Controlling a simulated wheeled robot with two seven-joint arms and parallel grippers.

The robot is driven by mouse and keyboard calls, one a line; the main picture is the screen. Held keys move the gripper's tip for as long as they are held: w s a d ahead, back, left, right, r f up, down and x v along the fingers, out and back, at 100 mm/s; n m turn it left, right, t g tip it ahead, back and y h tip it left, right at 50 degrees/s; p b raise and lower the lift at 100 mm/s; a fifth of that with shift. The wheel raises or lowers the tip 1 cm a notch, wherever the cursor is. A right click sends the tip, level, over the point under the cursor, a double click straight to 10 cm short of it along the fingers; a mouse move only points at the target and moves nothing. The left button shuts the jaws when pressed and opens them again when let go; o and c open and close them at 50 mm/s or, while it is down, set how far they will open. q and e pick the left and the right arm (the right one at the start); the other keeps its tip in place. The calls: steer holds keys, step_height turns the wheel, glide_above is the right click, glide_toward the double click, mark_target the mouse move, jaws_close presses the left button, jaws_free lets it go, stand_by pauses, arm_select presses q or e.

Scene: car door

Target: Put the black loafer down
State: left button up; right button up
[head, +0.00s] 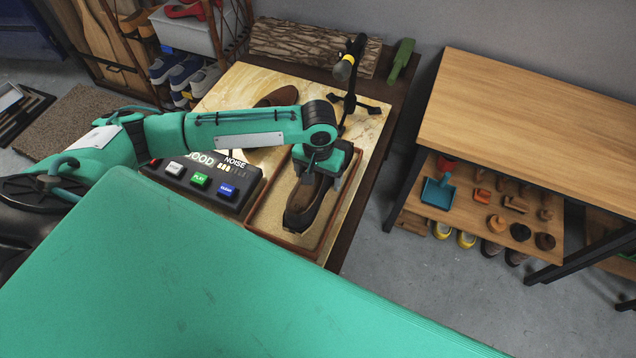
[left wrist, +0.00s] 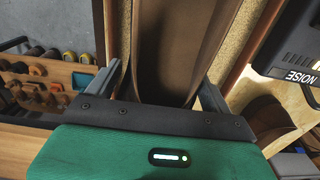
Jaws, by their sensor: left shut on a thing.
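The black loafer (head: 303,207) is dark outside with a brown inside, and lies lengthwise over a shallow tray with a reddish-brown rim (head: 336,228) and a cork-coloured floor. My left gripper (head: 313,178) points down and is shut on the far end of the loafer. In the left wrist view the shoe's brown inside (left wrist: 180,50) shows between the two grey fingers (left wrist: 163,82). The gripper body hides the held end. I cannot tell whether the sole touches the tray floor. My right gripper is not in view.
A button box marked NOISE (head: 215,180) stands close left of the tray. A black stand (head: 350,85) is behind the gripper. A wooden table (head: 530,120) with a loaded shelf stands right, across open floor.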

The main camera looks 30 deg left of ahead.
mark_target(318, 179)
arm_select(q)
step_height(318, 179, down, 4)
steer(key=shift+f, duration=0.15)
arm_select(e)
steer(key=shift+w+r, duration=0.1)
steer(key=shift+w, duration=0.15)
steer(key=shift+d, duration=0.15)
arm_select(q)
steer(key=o, duration=1)
steer(key=shift+f, duration=0.1)
steer(key=shift+o, duration=0.2)
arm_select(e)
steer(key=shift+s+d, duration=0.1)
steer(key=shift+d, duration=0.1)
arm_select(q)
step_height(318, 179, up, 12)
steer(key=shift+f, duration=0.25)
steer(key=shift+r, duration=0.4)
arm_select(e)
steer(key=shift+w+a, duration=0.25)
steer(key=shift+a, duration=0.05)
